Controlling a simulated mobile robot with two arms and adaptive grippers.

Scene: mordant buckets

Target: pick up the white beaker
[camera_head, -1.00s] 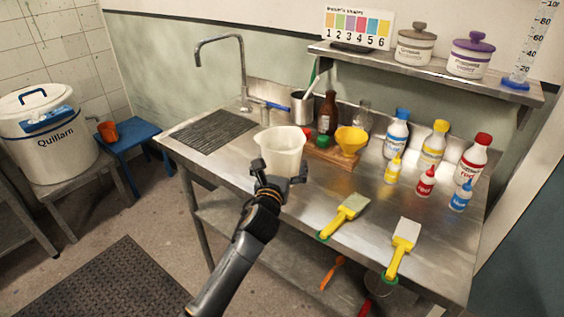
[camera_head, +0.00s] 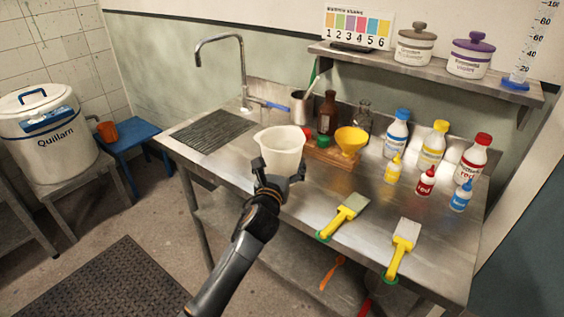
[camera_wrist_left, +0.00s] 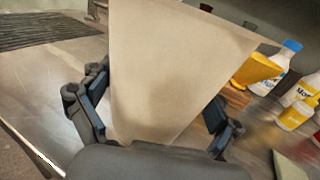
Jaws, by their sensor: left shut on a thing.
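The white beaker (camera_head: 281,150) is above the near edge of the steel bench in the head view, slightly tilted. My left gripper (camera_head: 278,178) is shut on its lower part, with a finger on each side. In the left wrist view the beaker (camera_wrist_left: 175,75) fills the middle between the two fingers (camera_wrist_left: 155,115). I cannot tell from these views how far its base is from the bench top. My right gripper is not in view.
Behind the beaker stand a wooden rack with a yellow funnel (camera_head: 351,140) and a brown bottle (camera_head: 327,113). Several dye bottles (camera_head: 432,146) stand farther right. A drainer (camera_head: 206,132) and tap are left.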

